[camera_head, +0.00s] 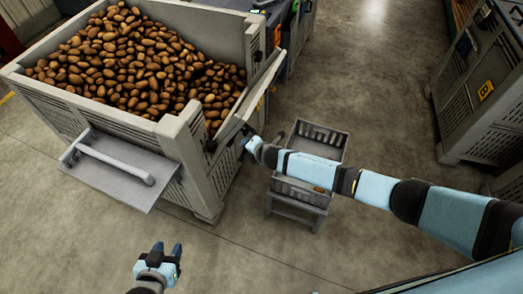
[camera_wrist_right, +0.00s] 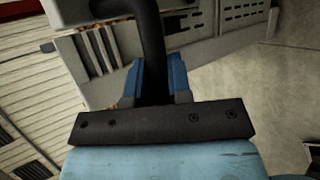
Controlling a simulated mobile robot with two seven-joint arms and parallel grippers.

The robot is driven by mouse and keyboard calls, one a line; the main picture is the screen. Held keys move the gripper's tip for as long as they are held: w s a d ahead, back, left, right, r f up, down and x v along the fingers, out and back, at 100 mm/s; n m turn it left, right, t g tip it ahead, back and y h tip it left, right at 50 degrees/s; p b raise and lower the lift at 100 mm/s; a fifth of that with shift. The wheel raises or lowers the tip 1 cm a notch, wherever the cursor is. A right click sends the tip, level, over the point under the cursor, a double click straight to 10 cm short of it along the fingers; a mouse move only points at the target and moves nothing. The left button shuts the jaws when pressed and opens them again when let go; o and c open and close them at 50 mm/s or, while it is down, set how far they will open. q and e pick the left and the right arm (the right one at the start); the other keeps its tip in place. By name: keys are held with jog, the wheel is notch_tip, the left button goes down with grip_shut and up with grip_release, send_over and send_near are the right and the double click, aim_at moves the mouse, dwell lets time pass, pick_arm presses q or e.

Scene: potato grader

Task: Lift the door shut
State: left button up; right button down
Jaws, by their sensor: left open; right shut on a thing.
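A large grey crate (camera_head: 190,160) full of potatoes (camera_head: 140,65) stands at the upper left of the head view. A narrow slanted grey panel (camera_head: 262,88), apparently the door, runs along its right side. My right gripper (camera_head: 246,138) reaches the crate's right front corner, at the panel's lower end. In the right wrist view, its blue fingers (camera_wrist_right: 155,82) are shut on a dark curved handle (camera_wrist_right: 150,40). How the handle joins the panel is hidden. My left gripper (camera_head: 168,254) is open and empty over the floor, in front of the crate.
A grey flap (camera_head: 115,175) with a pale bar juts from the crate's front, between it and my left gripper. A small grey basket on a stand (camera_head: 321,140) is beneath my right forearm. Another grey crate (camera_head: 475,110) stands at right. Floor (camera_head: 365,75) is clear between them.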

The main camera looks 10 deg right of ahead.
pick_arm(q)
jog(key=shift+d+f+b, duration=0.15)
jog(key=shift+f+b, duration=0.1)
jog(key=shift+b, duration=0.5)
pick_arm(e)
jog(key=w+a+r, duration=0.6)
jog(key=w+a, duration=0.2)
jog(key=a, duration=0.5)
jog(key=shift+w+r, duration=0.2)
jog(key=shift+w, duration=0.05)
jog(key=c, duration=1.1)
grip_release()
jog(key=shift+a, duration=0.1)
jog(key=shift+o, duration=0.2)
jog(key=shift+w, duration=0.1)
pick_arm(q)
jog(key=shift+a+f, duration=0.2)
jog(key=shift+a, duration=0.1)
pick_arm(e)
jog(key=shift+f, duration=0.1)
